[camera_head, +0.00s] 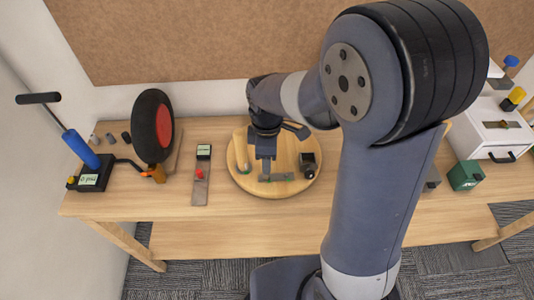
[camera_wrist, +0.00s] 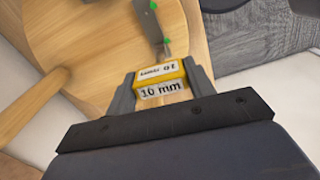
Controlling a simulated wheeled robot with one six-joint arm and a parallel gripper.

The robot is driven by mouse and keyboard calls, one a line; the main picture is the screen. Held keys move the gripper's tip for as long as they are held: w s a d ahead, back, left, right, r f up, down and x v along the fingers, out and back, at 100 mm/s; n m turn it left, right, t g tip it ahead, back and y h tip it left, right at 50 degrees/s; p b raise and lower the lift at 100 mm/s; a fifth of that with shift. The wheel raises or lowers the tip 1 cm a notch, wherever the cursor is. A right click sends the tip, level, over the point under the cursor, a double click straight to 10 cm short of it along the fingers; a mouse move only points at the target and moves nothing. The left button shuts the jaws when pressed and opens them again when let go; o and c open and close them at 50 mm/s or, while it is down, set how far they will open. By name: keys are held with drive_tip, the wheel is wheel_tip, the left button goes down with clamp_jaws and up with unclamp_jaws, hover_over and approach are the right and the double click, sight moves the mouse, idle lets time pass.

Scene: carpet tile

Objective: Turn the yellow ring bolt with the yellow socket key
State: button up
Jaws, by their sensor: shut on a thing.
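My gripper (camera_wrist: 160,85) is shut on a yellow block (camera_wrist: 160,70) with white "10 mm" labels. Whether this is the handle of the yellow socket key I cannot tell, as its lower part is hidden. In the head view my gripper (camera_head: 265,165) points down over the round wooden board (camera_head: 248,185). A grey bracket with green marks (camera_head: 277,177) lies on the board close to the gripper; part of it shows ahead of the fingers in the wrist view (camera_wrist: 147,22). I cannot make out a yellow ring bolt.
A dark block (camera_head: 308,160) stands at the board's right. Left are a grey strip with a red knob (camera_head: 199,175), a wheel (camera_head: 153,126) and a blue pump (camera_head: 80,150). Right are a green box (camera_head: 464,176) and a white cabinet (camera_head: 480,128) with a yellow-topped piece (camera_head: 516,95).

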drive_tip(key=shift+r+m, duration=0.15)
drive_tip(key=shift+m, duration=0.15)
drive_tip(key=shift+r+p, duration=1.85)
drive_tip(key=shift+r, duration=0.35)
